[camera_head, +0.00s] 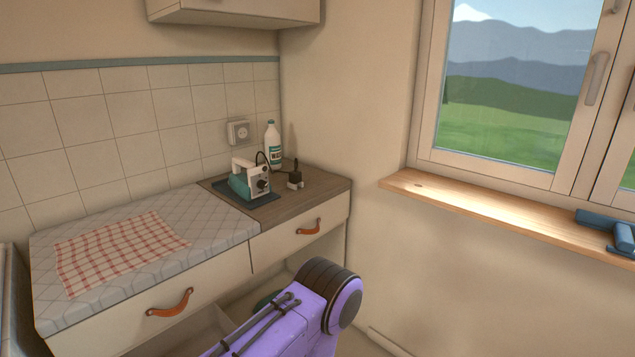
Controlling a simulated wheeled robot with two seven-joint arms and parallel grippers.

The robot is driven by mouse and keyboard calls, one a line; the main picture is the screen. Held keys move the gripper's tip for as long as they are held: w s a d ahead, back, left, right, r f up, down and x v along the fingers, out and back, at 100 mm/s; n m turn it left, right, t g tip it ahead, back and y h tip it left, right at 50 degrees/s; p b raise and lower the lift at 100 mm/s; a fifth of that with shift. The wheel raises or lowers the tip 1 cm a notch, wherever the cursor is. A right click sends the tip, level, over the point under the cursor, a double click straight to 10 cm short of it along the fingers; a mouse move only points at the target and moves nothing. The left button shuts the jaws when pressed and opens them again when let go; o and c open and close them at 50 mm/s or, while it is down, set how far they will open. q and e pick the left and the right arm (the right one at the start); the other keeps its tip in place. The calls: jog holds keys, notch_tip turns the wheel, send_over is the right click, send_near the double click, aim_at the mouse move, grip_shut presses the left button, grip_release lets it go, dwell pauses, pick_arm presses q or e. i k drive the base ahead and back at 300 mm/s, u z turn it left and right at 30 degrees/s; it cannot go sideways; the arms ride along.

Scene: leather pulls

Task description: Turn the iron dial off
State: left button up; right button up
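A white and teal iron (249,180) sits on a dark mat (265,201) on the wooden part of the counter. A dark round dial (262,184) shows on its near white end. The dial's setting is too small to read. A dark cord rises from the iron and runs behind it. Neither of my grippers is in view. A purple arm link with a black round joint, which looks like mine, reaches up from the bottom edge and is well short of the iron.
A white bottle (272,146) stands behind the iron, and a small dark and white item (295,179) lies right of it. A checked cloth (115,250) lies on the left countertop. Drawers have leather pulls (308,227). Blue objects (600,220) rest by the windowsill's right end.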

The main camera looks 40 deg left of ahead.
aim_at(261, 184)
jog(key=u, duration=0.05)
jog(key=i, duration=0.85)
jog(key=u, duration=1)
jog(key=i, duration=0.7)
jog(key=u, duration=0.75)
